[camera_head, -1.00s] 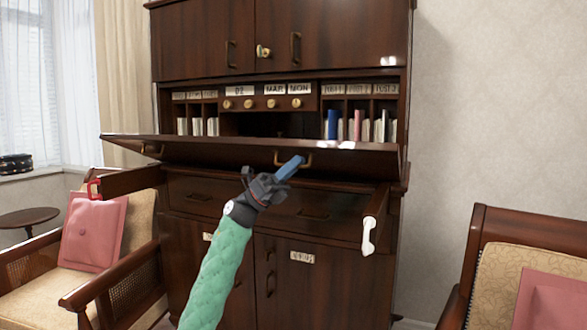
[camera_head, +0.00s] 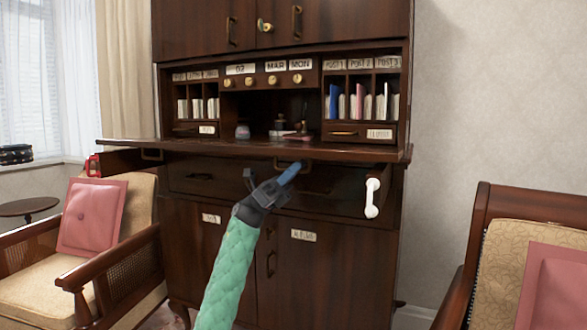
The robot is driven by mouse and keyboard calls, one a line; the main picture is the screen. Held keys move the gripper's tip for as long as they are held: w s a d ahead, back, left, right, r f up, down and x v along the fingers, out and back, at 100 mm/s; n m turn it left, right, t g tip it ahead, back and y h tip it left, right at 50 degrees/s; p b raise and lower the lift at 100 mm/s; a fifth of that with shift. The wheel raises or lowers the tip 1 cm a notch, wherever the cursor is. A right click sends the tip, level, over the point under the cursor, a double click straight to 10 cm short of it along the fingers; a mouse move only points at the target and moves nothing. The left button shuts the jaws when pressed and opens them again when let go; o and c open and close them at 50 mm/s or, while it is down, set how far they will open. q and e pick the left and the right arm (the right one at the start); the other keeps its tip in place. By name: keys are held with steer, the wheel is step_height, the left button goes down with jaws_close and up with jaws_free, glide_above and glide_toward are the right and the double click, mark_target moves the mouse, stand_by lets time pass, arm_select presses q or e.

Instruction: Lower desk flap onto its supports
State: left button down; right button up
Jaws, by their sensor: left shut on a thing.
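The dark wood desk flap (camera_head: 210,147) is now seen nearly edge-on and looks about level across the front of the desk. My left gripper (camera_head: 283,180), on a green-sleeved arm, is shut on the flap's front middle handle (camera_head: 288,164); its blue fingertip partly covers the handle. My right gripper is not in view.
Behind the flap, small items (camera_head: 285,133) and pigeonholes with letters (camera_head: 360,105) show. A cushioned armchair (camera_head: 130,215) stands at the left and another (camera_head: 490,230) at the right. Drawers and cupboard doors (camera_head: 330,270) lie below the flap.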

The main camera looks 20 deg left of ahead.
arm_select(q)
steer(key=shift+f, duration=0.25)
stand_by(0.3)
steer(key=c, duration=1.5)
jaws_free()
steer(key=shift+w, duration=0.1)
steer(key=shift+a, duration=0.1)
steer(key=shift+a+f, duration=0.35)
steer(key=shift+f, duration=0.1)
steer(key=p+v, duration=0.1)
steer(key=v, duration=0.6)
steer(key=shift+d, duration=0.1)
